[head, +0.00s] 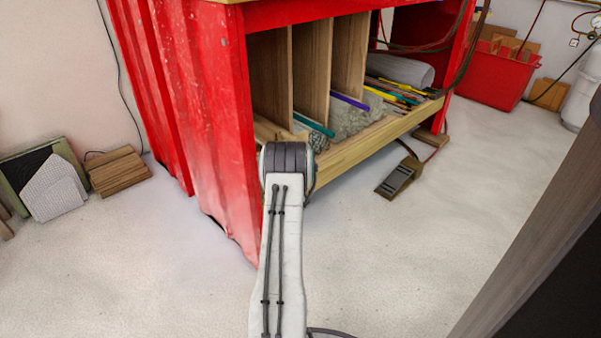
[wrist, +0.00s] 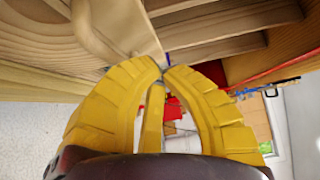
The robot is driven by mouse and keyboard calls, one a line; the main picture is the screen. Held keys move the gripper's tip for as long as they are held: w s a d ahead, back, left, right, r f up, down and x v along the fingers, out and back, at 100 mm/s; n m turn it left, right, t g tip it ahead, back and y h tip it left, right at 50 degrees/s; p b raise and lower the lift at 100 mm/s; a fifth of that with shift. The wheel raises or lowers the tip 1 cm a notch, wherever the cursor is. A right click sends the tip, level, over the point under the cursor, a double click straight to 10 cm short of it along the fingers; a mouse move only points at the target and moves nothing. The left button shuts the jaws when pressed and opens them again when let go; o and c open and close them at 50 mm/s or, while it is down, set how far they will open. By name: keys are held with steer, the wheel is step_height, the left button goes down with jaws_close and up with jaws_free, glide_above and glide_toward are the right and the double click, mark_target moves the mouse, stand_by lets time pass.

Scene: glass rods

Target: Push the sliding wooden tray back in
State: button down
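The sliding wooden tray (head: 372,147) sits low in the red bench frame, its long front board standing out along the right side. It holds several coloured rods and grey bundles. My arm covers the near left end of the tray in the head view, and my gripper is hidden there. In the wrist view my gripper (wrist: 161,68) has its yellow fingers curved together, tips almost meeting, with nothing seen between them. Pale wood (wrist: 40,85) lies close beyond the fingers at the left; I cannot tell whether they touch it.
Upright wooden dividers (head: 311,70) stand above the tray inside the red bench (head: 215,90). A foot pedal (head: 399,178) lies on the floor right of the tray, and a red bin (head: 492,78) stands behind. A dark edge (head: 545,260) fills the lower right.

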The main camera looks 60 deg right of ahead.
steer(key=p+v, duration=0.3)
steer(key=v, duration=0.7)
steer(key=shift+s+a, duration=0.1)
steer(key=shift+r, duration=0.15)
